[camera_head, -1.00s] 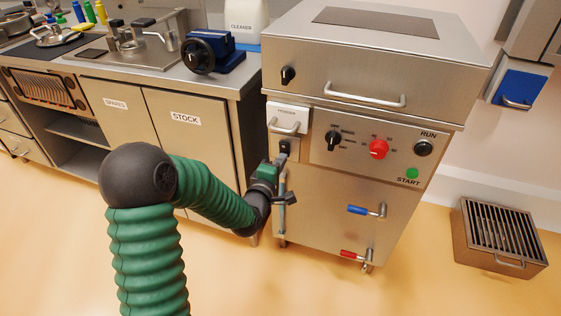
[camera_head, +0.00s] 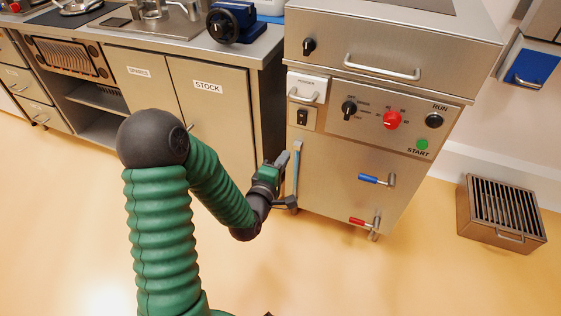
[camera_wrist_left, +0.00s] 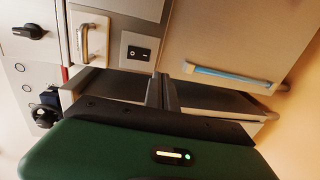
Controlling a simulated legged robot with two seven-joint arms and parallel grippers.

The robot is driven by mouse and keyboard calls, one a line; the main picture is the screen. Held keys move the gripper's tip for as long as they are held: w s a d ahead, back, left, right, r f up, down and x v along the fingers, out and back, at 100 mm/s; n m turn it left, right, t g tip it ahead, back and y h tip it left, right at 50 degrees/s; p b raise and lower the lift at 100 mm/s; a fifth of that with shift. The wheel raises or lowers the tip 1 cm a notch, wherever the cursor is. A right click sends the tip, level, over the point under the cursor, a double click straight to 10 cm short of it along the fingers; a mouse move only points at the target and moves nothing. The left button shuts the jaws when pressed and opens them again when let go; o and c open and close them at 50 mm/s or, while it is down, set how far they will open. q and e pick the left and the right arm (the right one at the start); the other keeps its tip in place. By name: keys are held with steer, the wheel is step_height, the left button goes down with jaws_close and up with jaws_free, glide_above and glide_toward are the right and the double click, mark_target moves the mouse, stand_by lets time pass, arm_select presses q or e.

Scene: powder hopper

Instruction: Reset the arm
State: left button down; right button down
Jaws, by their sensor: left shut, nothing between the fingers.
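My left arm comes in from the left in the head view, green and ribbed with a black elbow. My left gripper (camera_head: 283,160) is shut and empty, just left of the machine's front. Its dark fingers also show in the left wrist view (camera_wrist_left: 162,90), pressed together, with nothing between them. The steel machine (camera_head: 335,185) stands to the right of the gripper. Its rocker switch (camera_head: 303,117) sits on a small plate above the gripper; it also shows in the left wrist view (camera_wrist_left: 138,53). My right gripper does not show.
A vertical pale-blue sight tube (camera_head: 296,172) stands close to the right of the gripper. A blue-handled valve (camera_head: 375,180) and a red-handled valve (camera_head: 363,223) stick out from the machine. The STOCK cabinet (camera_head: 215,115) is behind the arm. A slatted box (camera_head: 502,213) stands right; the floor in front is clear.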

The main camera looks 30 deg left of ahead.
arm_select(q)
steer(key=shift+s+d+f+p, duration=0.1)
steer(key=shift+s+d+p, duration=0.05)
steer(key=shift+s, duration=0.35)
steer(key=shift+s+d+f+p, duration=0.1)
steer(key=shift+s+d+p, duration=0.05)
steer(key=shift+s, duration=0.3)
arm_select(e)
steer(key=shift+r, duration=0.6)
